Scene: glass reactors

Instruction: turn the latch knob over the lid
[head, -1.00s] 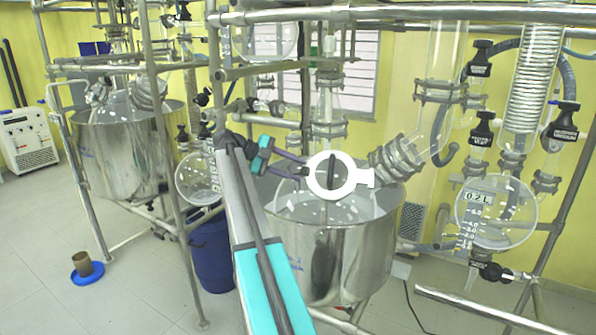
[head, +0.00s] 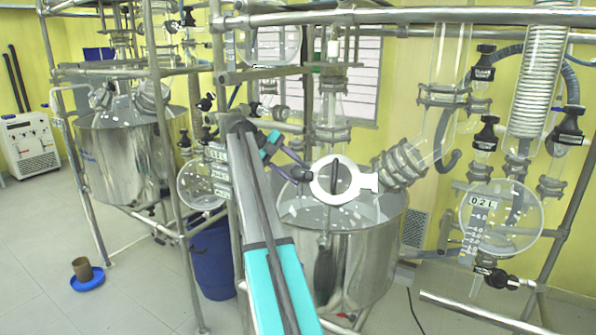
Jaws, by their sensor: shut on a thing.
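A steel reactor vessel (head: 365,253) stands right of centre with a clear glass top. A white ring-shaped lid (head: 321,194) with a short tab pointing right sits over it, and a dark upright piece shows inside its ring. My gripper (head: 303,172) reaches in from the left with its purple fingers at the lid's left edge. It is shut on a small dark piece there, which looks like the latch knob. The fingertips cover most of that piece, so its exact angle cannot be seen.
Glass tubing with a ribbed clamp (head: 402,163) rises right of the lid. A steel rail (head: 420,17) crosses above, and an upright pole (head: 232,180) stands left of my arm. A round glass flask (head: 500,220) hangs at the right. Open floor lies at the lower left.

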